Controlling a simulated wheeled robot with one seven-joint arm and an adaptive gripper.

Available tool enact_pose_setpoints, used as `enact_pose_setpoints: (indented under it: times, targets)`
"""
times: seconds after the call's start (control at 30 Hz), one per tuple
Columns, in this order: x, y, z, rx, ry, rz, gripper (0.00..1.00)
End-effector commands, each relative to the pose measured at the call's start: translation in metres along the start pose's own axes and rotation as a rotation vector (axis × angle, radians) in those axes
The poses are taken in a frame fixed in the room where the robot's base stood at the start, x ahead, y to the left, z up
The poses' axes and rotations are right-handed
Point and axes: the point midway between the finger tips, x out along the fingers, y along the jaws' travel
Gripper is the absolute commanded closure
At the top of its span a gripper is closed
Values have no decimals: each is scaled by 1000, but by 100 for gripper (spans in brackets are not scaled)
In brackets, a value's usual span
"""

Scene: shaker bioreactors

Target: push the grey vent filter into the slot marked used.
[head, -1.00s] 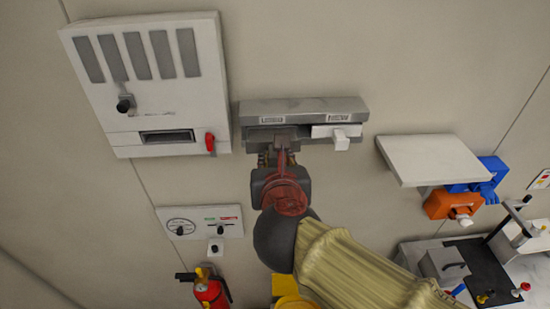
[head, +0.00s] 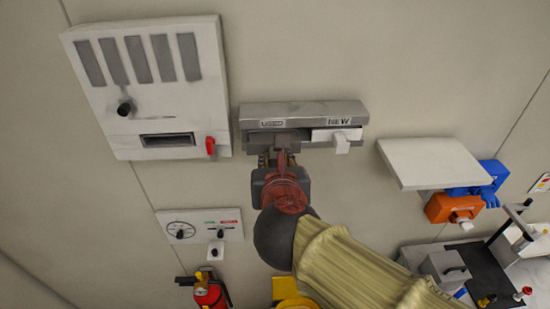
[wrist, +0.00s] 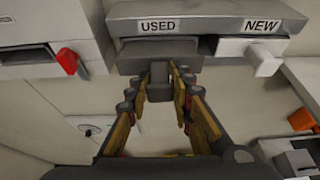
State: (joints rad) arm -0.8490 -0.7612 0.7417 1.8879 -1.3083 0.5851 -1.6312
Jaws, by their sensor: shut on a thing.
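The grey vent filter (wrist: 160,47) sits at the slot under the label USED, on the left half of a grey wall holder (wrist: 205,12). Its front lies under the holder's edge; I cannot tell how deep it is in. Its grey handle (wrist: 160,82) points towards me, between my fingers. My gripper (wrist: 160,92) is shut on this handle; it also shows in the head view (head: 279,160), just below the holder. A white filter (wrist: 240,47) with a white handle sits in the slot marked NEW, to the right.
A white wall cabinet (head: 150,100) with a red lever (head: 210,145) hangs close on the left. A white shelf (head: 435,160) stands out on the right, with orange and blue items (head: 450,207) below it. A fire extinguisher (head: 210,292) is at the bottom left.

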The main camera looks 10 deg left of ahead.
Motion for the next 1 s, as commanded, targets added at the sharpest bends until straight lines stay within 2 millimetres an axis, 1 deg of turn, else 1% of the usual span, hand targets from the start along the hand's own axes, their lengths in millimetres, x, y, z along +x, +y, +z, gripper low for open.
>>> enact_pose_setpoints:
  times: [1.0]
  targets:
    - [12,0,5,0,0,0,100]
